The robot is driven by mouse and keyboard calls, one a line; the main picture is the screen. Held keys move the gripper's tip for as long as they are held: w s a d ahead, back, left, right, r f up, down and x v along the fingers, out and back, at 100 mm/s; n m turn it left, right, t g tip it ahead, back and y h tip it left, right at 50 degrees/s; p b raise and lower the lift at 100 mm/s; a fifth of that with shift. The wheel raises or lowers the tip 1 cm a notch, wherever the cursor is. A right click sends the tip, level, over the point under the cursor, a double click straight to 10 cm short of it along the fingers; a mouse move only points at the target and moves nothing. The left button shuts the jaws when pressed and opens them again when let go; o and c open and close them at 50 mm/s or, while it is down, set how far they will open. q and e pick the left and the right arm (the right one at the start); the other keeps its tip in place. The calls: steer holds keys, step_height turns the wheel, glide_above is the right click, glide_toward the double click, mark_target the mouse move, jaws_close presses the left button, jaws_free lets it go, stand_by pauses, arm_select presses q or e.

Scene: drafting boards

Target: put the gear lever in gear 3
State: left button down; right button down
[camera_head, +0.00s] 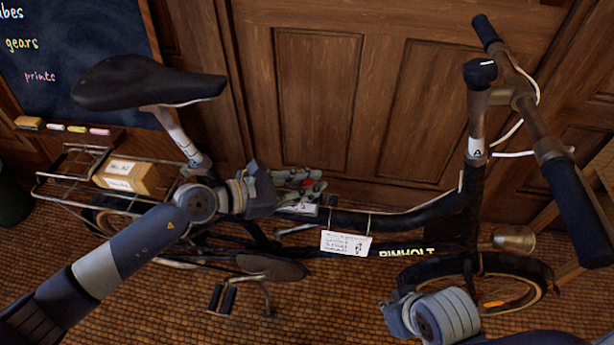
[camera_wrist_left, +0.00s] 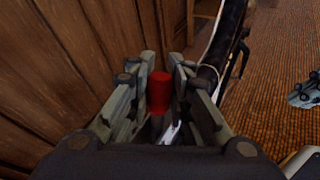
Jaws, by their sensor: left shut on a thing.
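The gear lever has a red knob, which shows small in the head view (camera_head: 309,187) beside the bike's dark top tube. My left gripper (camera_head: 315,184) reaches it from the left, behind the tube. In the left wrist view the red knob (camera_wrist_left: 159,92) stands between the two grey fingers of my left gripper (camera_wrist_left: 160,76), which are shut on the lever.
The black bicycle frame (camera_head: 425,217) carries a paper tag (camera_head: 346,244). The saddle (camera_head: 145,82) and a rear rack (camera_head: 65,185) with a cardboard box (camera_head: 127,176) are at left, the handlebar (camera_head: 545,140) at right. A wooden panelled wall (camera_head: 318,95) stands close behind.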

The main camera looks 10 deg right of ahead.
arm_select(q)
steer(key=p, duration=0.2)
steer(key=shift+s+d+f+y+p, duration=0.2)
steer(key=shift+y+p, duration=0.1)
steer(key=shift+p, duration=0.1)
steer(key=shift+d+f+m+y+p, duration=0.2)
steer(key=shift+m+y+p, duration=0.1)
steer(key=shift+p, duration=0.75)
arm_select(e)
step_height(320, 180, down, 18)
steer(key=g, duration=0.1)
steer(key=shift+s+f, duration=0.15)
steer(key=shift+s, duration=0.2)
steer(key=shift+a, duration=0.1)
arm_select(q)
steer(key=c, duration=1.7)
jaws_free()
steer(key=shift+o, duration=1.2)
steer(key=shift+r, duration=0.1)
arm_select(e)
steer(key=shift+a, duration=0.1)
